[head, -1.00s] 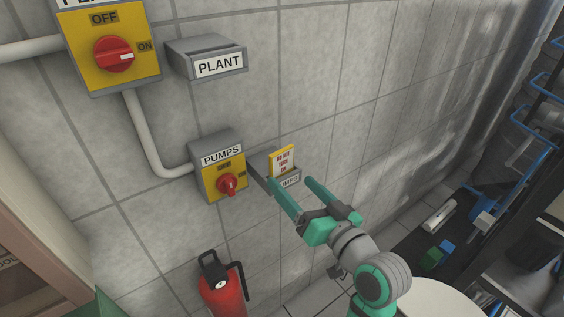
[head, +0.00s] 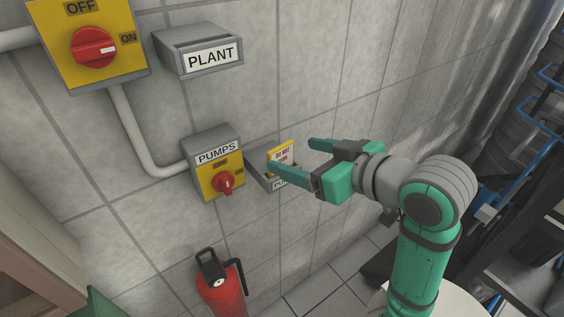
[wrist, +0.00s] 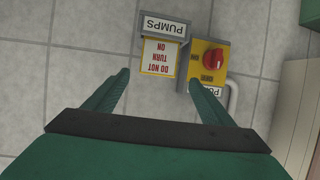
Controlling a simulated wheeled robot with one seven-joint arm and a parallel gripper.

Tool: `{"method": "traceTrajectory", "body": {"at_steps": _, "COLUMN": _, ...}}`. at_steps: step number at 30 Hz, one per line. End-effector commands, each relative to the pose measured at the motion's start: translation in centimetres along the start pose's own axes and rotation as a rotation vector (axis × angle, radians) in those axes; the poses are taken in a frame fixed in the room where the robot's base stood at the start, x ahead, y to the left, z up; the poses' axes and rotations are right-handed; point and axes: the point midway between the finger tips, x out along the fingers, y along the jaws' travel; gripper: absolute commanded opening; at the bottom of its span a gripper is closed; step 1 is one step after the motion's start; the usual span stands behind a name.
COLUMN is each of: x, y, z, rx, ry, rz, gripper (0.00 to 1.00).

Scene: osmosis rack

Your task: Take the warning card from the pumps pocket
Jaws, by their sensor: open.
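The warning card (head: 281,153), white with a yellow border and red "DO NOT TURN ON" lettering, stands in the grey pumps pocket (head: 257,172) on the wall. In the wrist view the card (wrist: 159,56) shows upside down, in front of the "PUMPS" label. My gripper (head: 291,153) is open, with its two green fingers apart. In the wrist view my gripper (wrist: 158,80) has the card between and beyond its fingertips, and I see no contact. In the head view one finger covers part of the card and the pocket's label.
The pumps switch box (head: 218,163) with a red knob is just left of the pocket. The plant pocket (head: 203,50) and plant switch (head: 93,45) are above left. A fire extinguisher (head: 221,289) stands below. The wall right of the pocket is bare.

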Motion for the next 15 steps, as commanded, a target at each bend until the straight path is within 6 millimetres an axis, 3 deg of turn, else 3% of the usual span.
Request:
{"method": "traceTrajectory", "body": {"at_steps": 10, "x": 2.9, "y": 0.1, "z": 0.1, "rx": 0.001, "ry": 0.0, "rz": 0.0, "gripper": 0.77}}
{"method": "traceTrajectory", "body": {"at_steps": 15, "x": 5.2, "y": 0.5, "z": 0.3, "rx": 0.002, "ry": -0.001, "rz": 0.002, "gripper": 0.77}}
